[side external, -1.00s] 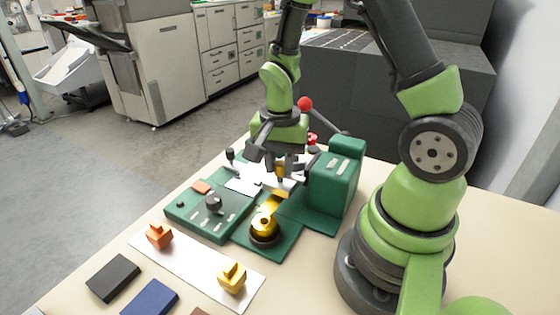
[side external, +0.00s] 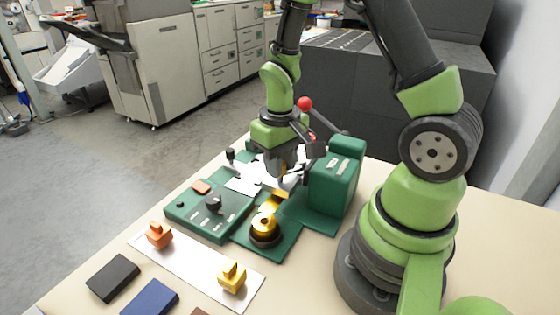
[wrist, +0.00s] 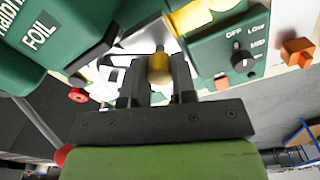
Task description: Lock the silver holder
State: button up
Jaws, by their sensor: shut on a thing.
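A green press marked "FOIL" (wrist: 38,42) stands on the table; its body also shows in the side view (side external: 335,182). My gripper (wrist: 159,78) is shut on a small brass-coloured knob (wrist: 160,66), which sits between the two dark fingers. In the side view my gripper (side external: 283,180) points down at the middle of the press, and its fingers hide the knob. Bright silvery-white surfaces (wrist: 136,42) lie beyond the fingers; I cannot tell which part is the silver holder, or whether it is locked.
A gold foil roll (side external: 264,229) and a dial control box (side external: 205,215) stand close by. A red-balled lever (side external: 305,104) rises beside my wrist. Black (side external: 113,278) and blue (side external: 150,298) pads lie in front.

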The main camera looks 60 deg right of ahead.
jog(key=n, duration=0.5)
jog(key=shift+n, duration=0.3)
dwell(0.4)
jog(key=o, duration=0.9)
jog(key=shift+o, duration=0.2)
jog(key=shift+r, duration=0.1)
notch_tip(320, 180, up, 10)
